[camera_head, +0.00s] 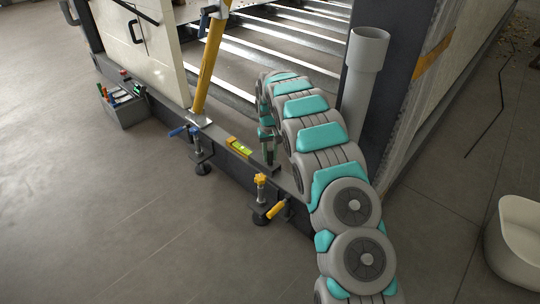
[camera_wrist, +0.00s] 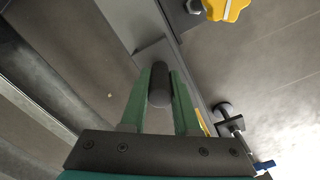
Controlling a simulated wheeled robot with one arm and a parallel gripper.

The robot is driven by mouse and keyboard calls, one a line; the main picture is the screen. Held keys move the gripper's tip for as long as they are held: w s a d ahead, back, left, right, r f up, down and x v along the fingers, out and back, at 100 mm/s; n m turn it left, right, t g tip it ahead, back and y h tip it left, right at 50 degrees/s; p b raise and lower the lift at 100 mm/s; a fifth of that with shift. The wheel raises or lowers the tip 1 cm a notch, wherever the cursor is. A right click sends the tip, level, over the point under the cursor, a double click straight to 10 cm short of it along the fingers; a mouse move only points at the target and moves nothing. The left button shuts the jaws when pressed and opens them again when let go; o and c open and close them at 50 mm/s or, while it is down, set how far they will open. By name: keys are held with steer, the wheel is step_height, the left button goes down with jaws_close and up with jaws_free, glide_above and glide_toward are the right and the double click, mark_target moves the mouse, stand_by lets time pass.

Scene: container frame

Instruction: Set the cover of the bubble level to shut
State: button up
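The bubble level (camera_head: 239,147), yellow with a green vial, lies on the dark frame beam in the head view. A dark grey plate (camera_head: 264,165) lies just right of it; it looks like the cover, swung away from the vial. My gripper (camera_head: 267,138) points down over this plate. In the wrist view, the green fingers of my gripper (camera_wrist: 162,85) stand close together on both sides of a dark rounded handle (camera_wrist: 159,88) and appear to touch it. The grey plate (camera_wrist: 150,57) shows behind it. A yellow sliver of the level shows right of the fingers.
A blue-handled clamp (camera_head: 198,150) and a yellow-knobbed clamp (camera_head: 262,190) sit on the beam either side of the level. A yellow post (camera_head: 209,65) and a grey pipe (camera_head: 363,80) rise nearby. A toolbox (camera_head: 124,105) stands at the left; the front floor is clear.

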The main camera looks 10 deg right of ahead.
jaws_close()
stand_by(0.9)
